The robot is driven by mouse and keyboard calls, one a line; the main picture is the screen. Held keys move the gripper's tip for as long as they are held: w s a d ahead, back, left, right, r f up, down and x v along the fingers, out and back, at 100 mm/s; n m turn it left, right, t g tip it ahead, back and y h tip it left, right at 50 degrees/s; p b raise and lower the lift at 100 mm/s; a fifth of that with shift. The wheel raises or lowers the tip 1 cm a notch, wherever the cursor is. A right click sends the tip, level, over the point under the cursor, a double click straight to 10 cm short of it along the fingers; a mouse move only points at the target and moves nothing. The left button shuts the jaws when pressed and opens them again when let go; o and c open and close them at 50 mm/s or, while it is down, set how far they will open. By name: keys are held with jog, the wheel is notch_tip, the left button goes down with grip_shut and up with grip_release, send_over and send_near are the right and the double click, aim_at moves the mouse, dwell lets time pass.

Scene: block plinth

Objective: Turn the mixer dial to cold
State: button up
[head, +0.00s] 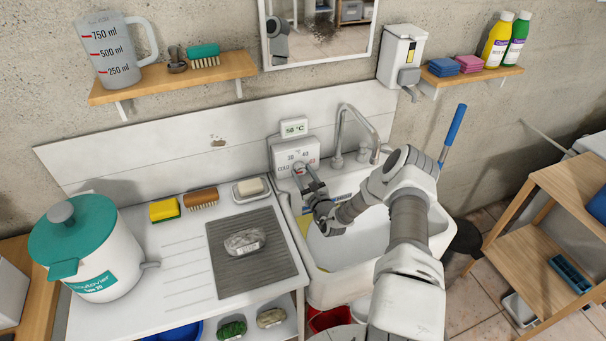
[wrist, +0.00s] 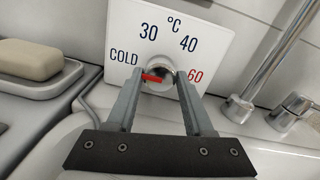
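The mixer dial (wrist: 159,75) is a small round silver knob with a red pointer on a white panel (wrist: 205,50). The panel is marked COLD, 30, 40 and 60 in °C. The pointer aims left, roughly toward the COLD mark. In the head view the panel (head: 283,159) is on the wall above the sink, with the dial (head: 299,167) partly hidden by my gripper. My gripper (wrist: 160,78) is open, with one finger on each side of the dial. I cannot tell whether either finger touches it. The gripper also shows in the head view (head: 306,179).
A small display (head: 294,127) above the panel seems to read 50 °C. The faucet (head: 352,130) rises right of the panel over the white sink (head: 345,260). A soap bar in a dish (head: 251,188) sits to the left. My arm crosses above the sink.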

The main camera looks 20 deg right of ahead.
jog(key=o, duration=0.3)
jog(key=shift+o, duration=0.2)
jog(key=s+b, duration=0.1)
jog(key=s, duration=1.6)
jog(key=shift+s+d+b, duration=0.2)
jog(key=shift+d+b, duration=0.05)
jog(key=shift+b, duration=0.05)
jog(key=shift+r, duration=0.15)
